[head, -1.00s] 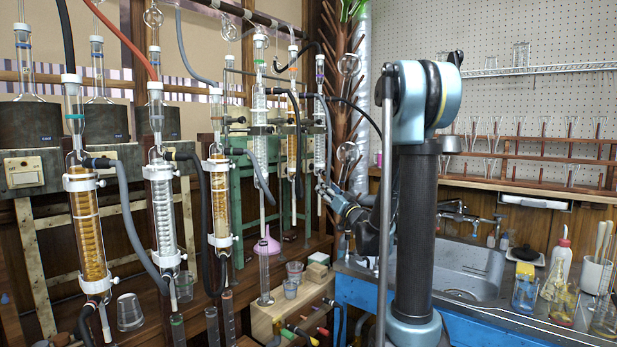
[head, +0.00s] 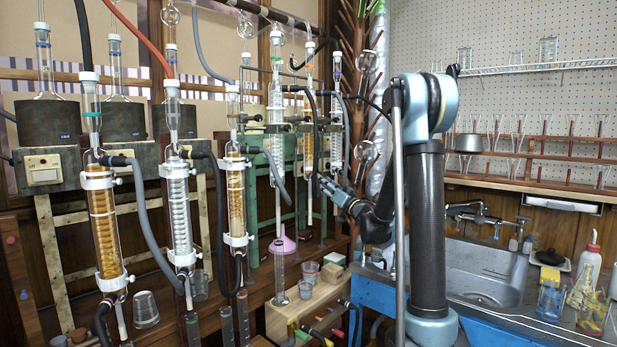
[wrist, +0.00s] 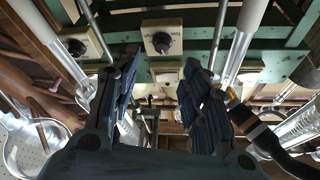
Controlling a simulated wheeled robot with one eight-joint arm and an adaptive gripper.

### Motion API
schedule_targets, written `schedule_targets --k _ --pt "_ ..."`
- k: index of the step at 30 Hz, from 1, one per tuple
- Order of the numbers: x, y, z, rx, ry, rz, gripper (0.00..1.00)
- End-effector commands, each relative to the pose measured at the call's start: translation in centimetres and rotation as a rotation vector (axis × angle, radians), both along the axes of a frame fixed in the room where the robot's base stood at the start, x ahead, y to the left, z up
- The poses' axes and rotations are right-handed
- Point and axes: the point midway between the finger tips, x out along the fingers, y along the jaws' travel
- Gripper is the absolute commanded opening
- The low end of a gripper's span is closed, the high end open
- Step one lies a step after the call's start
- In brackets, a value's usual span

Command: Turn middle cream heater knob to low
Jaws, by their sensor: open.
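In the wrist view, a cream heater box with a dark round knob (wrist: 161,42) is fixed on a green frame at the top centre, straight beyond my gripper. Small lettering beside the knob is too small to read. A second cream box with a dark knob (wrist: 76,47) is at the upper left. My gripper (wrist: 158,75) is open, its two dark fingers spread with nothing between them, and apart from the knob. In the head view my gripper (head: 326,186) is beside the condensers of the green frame; the knobs there are hidden.
Glass tubes stand close on both sides of my fingers, one on the right (wrist: 240,45). A black hose (wrist: 258,135) is near the right finger. In the head view, condensers (head: 308,130) and a pink funnel (head: 283,243) are near the arm. A sink (head: 480,275) is at right.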

Motion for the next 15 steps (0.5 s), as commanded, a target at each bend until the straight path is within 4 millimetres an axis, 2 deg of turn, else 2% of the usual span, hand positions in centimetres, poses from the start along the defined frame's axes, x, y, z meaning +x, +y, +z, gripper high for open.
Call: schedule_targets --k 9,15 --pt "3.7 3.7 2.0 0.001 0.000 0.001 0.42" --pt "5.4 5.3 2.9 0.001 0.001 0.000 0.42"
